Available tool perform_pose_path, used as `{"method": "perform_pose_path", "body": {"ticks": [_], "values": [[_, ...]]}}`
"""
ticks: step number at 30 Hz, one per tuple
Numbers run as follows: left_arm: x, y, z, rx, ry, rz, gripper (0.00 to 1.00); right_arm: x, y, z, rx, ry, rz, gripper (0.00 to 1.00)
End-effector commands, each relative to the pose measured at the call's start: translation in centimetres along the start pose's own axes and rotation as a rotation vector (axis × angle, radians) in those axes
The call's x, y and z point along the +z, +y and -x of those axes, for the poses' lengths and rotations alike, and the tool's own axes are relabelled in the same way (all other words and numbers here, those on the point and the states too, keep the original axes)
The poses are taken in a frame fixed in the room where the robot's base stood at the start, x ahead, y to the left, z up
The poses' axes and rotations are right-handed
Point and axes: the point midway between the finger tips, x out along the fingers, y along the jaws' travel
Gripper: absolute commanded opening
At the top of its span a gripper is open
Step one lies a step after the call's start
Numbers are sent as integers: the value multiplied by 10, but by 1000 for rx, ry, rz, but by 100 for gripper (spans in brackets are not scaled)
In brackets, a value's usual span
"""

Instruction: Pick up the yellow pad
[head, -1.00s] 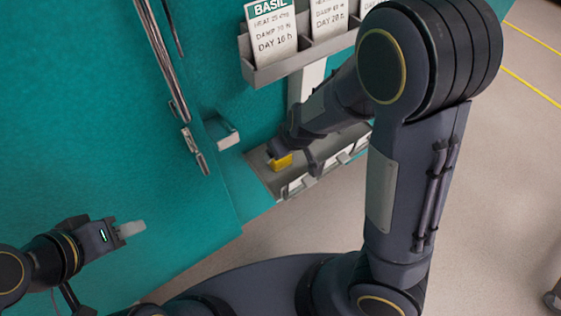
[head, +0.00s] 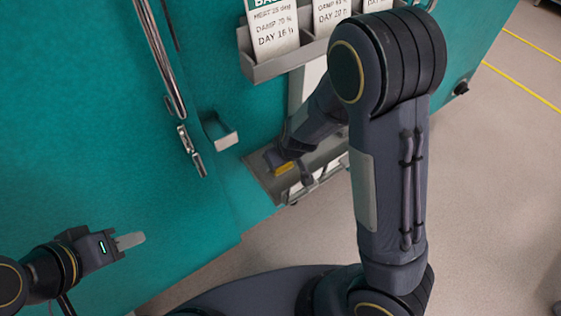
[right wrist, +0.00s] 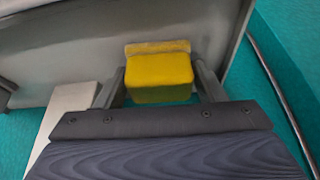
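The yellow pad (head: 284,168) shows small in the head view, low in the grey tray on the teal wall. In the right wrist view the pad (right wrist: 160,75) is a yellow block with a greenish, darker near face. My right gripper (right wrist: 160,72) has one finger on each side of the pad, very close to its sides. I cannot tell whether the fingers press on it or whether a narrow gap is left. In the head view my right forearm hides part of that gripper. My left gripper (head: 130,241) is at the lower left, empty, its fingers looking together.
The grey tray (head: 262,178) has a raised front edge with pale labels. Above it a grey card rack (head: 275,67) holds printed cards. A metal handle bar (head: 160,60) and a small grey bracket (head: 226,139) stand out from the teal wall. The floor at right is clear.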

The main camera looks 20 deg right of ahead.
Motion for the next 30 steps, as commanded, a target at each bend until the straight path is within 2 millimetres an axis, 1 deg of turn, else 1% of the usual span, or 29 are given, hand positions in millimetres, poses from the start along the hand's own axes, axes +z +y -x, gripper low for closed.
{"method": "perform_pose_path", "body": {"ticks": [1, 6, 13, 17, 20, 23, 26, 30], "values": [[0, 0, 0, 0, 0, 0, 36, 0, 0, 0, 0, 0, 0, 56], [0, 0, 0, 0, 0, 0, 36, 0, 0, 0, 0, 0, 0, 35], [0, 0, 0, 0, 0, 0, 36, 0, 0, 1, 0, 0, 0, 35], [-2, 2, 4, 0, 0, 0, 36, -3, 0, 7, 0, 1, 1, 35], [-4, 4, 8, 0, 0, 0, 36, -8, 0, 17, 0, 2, 3, 35], [-8, 8, 17, 0, 0, 0, 36, -14, -1, 34, 0, 2, 3, 35], [-14, 13, 28, 0, 0, 0, 36, -14, -15, 57, -2, 2, 9, 35], [-24, 22, 48, 0, 0, 0, 36, -12, -39, 97, -3, 3, 11, 35]]}}
